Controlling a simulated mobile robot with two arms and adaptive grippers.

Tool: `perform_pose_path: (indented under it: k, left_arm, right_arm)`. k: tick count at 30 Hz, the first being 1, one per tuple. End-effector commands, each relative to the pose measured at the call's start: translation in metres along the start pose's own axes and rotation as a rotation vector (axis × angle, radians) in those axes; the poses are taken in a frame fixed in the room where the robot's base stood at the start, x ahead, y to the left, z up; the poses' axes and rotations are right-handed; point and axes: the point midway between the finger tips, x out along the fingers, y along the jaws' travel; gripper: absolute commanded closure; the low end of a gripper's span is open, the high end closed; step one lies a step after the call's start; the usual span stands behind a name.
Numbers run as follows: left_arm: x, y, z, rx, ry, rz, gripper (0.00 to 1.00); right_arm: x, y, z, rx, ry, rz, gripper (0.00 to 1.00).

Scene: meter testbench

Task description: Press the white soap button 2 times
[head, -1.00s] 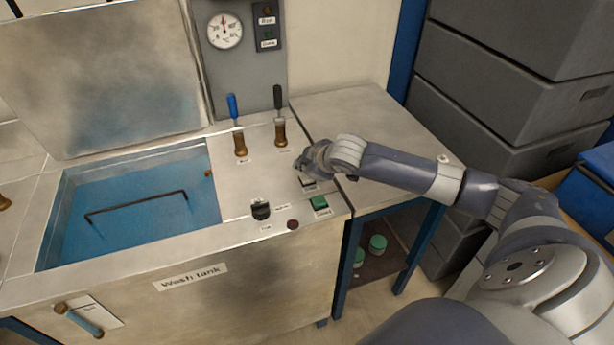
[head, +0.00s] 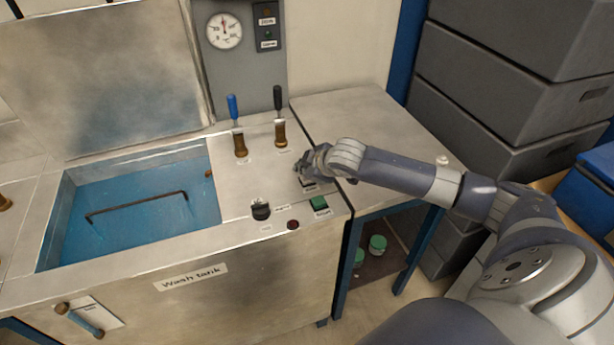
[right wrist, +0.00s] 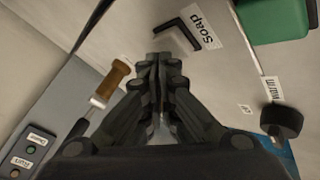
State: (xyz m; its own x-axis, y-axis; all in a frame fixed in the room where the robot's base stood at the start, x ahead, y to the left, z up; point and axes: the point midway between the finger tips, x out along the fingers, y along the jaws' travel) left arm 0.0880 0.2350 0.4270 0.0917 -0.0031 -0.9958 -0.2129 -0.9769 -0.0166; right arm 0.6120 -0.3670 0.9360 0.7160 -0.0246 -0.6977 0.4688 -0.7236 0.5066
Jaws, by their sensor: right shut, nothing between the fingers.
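The soap button sits on the steel top of the wash tank bench. In the right wrist view its white face (right wrist: 175,40) shows inside a black frame beside the label "Soap". My right gripper (right wrist: 163,58) is shut and empty, with its fingertips at the near edge of the button. I cannot tell whether they touch it. In the head view my right gripper (head: 302,170) points down over the button and hides most of it. My left gripper is in neither view.
A green button (head: 319,203), a black knob (head: 261,210) and a small dark red button (head: 293,224) are close by. Two brass-based levers (head: 240,143) (head: 280,132) stand behind. The open tank (head: 130,205) is at the left.

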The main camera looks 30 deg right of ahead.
Motion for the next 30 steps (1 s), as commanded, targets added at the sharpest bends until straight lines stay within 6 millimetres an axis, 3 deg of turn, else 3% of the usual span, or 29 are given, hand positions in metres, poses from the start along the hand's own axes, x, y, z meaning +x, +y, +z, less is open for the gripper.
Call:
perform_pose_path:
  k: [30]
  left_arm:
    - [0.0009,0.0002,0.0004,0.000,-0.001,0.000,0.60]
  right_arm:
    - [0.0061,-0.0047,0.0039,0.000,0.001,0.000,1.00]
